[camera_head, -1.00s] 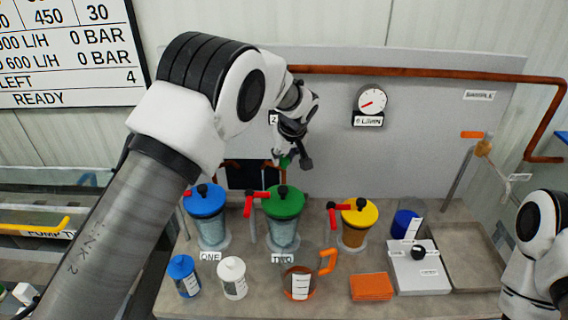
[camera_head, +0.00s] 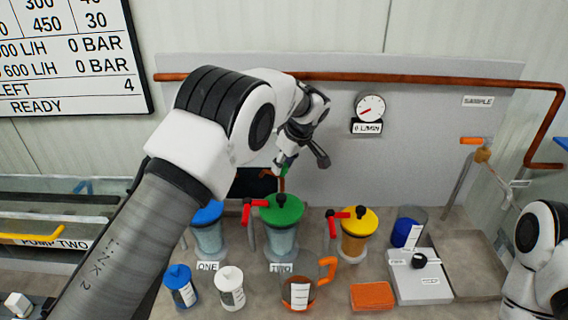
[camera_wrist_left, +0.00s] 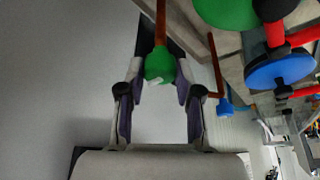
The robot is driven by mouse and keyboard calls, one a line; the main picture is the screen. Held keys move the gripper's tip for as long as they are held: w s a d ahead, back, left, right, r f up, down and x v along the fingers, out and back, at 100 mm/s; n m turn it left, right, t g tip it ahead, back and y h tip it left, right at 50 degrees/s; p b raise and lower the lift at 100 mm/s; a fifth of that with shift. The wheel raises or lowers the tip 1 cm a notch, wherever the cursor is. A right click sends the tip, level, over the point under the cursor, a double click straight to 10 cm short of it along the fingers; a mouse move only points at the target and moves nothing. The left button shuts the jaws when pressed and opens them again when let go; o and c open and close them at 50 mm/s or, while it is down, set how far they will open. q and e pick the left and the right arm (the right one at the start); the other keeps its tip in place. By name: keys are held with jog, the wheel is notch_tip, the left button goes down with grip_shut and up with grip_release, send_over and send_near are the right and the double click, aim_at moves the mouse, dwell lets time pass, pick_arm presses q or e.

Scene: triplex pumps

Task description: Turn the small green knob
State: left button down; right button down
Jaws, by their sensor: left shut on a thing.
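The small green knob (camera_wrist_left: 160,66) sits on the end of a copper pipe in the left wrist view, between my two left fingertips. My left gripper (camera_wrist_left: 162,78) is shut on it. In the head view the left gripper (camera_head: 282,168) is in front of the grey back panel, above the green-lidded vessel labelled TWO (camera_head: 282,211). There the small green knob (camera_head: 284,160) is mostly hidden by the fingers. My right arm shows at the right edge of the head view, but its gripper is out of the picture.
A blue-lidded vessel (camera_head: 208,236) and a yellow-lidded vessel (camera_head: 354,236) flank the green-lidded one, with red handles nearby. A dial gauge (camera_head: 370,108) is on the panel. Small jars, an orange-handled jug (camera_head: 299,290) and an orange sponge (camera_head: 372,296) stand in front.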

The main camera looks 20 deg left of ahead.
pick_arm(q)
jog(key=shift+s+f, duration=0.1)
jog(key=shift+f, duration=0.1)
jog(key=c, duration=0.8)
grip_release()
jog(key=shift+a, duration=0.1)
jog(key=v, duration=1.2)
jog(key=shift+w, duration=0.2)
